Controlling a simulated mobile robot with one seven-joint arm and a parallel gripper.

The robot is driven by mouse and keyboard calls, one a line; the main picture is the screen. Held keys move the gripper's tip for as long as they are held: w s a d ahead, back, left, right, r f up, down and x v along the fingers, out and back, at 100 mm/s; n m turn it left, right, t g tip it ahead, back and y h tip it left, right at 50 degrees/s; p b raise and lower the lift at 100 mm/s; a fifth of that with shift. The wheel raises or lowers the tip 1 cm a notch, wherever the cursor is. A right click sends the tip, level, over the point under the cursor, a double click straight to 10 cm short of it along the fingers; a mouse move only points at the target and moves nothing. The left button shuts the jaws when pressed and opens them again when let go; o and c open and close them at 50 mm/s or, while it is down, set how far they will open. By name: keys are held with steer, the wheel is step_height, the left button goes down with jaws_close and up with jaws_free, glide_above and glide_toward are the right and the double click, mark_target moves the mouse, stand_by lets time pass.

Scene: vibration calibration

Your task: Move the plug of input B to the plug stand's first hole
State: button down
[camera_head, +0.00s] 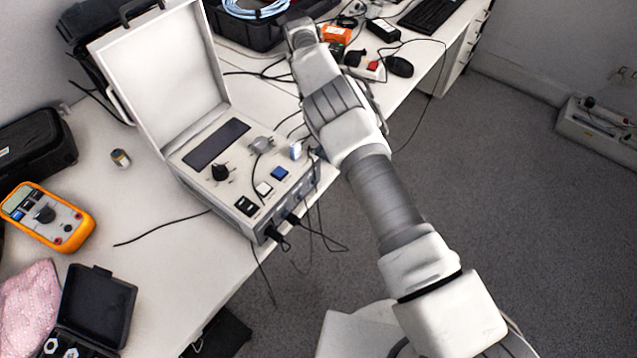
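The calibration unit is an open grey case (240,207) with its lid raised, standing at the table's front edge. Two black cable plugs, one on the left (273,236) and one on the right (293,219), sit in its front face. I cannot read which is input B. My arm stretches from lower right to top centre, right of the unit; no gripper fingers show.
On the table are an orange multimeter (47,216), a small cylinder (121,158), a black open box (97,305) and a pink cloth (28,306). Cables hang over the front edge. A mouse (399,66) and a keyboard (430,14) lie at the back right.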

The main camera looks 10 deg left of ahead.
steer(key=shift+f, duration=0.1)
steer(key=c, duration=0.7)
jaws_free()
steer(key=shift+o, duration=0.2)
